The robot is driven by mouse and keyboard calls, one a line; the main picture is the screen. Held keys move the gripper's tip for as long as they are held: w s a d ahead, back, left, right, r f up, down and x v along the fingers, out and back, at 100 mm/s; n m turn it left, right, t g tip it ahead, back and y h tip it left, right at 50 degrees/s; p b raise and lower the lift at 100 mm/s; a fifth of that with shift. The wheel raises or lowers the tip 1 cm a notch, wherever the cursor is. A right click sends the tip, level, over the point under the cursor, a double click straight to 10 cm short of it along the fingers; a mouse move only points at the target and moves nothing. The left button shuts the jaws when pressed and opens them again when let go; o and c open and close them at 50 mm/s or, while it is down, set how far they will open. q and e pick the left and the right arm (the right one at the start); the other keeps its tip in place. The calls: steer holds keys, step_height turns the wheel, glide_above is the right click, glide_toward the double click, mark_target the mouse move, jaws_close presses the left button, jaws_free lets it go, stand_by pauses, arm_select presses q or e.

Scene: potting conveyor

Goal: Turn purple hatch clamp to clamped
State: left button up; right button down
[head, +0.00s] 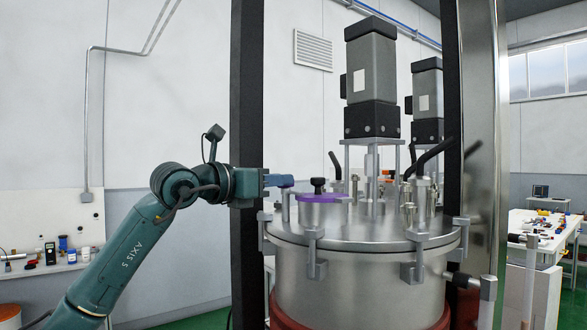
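A steel vessel (355,275) stands right of centre with a wide flat lid. On the lid's left part is a short round hatch (320,213) with a purple top (335,198) and a black knob (319,184) standing on it. Which part is the clamp's moving piece, and its position, I cannot make out. My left gripper (281,181) points right at about the knob's height, just left of the hatch, with a small gap showing to the knob. Its fingers are seen side-on, so their opening is hidden. My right gripper is out of view.
Silver lid clamps (315,255) ring the vessel's rim. A motor (371,75) rises from the lid, with curved black handles (434,155) nearby. A dark post (246,110) stands behind my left gripper. Benches stand at far left and right (530,235).

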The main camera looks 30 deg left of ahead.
arm_select(q)
steer(key=shift+p+x, duration=0.6)
steer(key=shift+x, duration=1.65)
jaws_close()
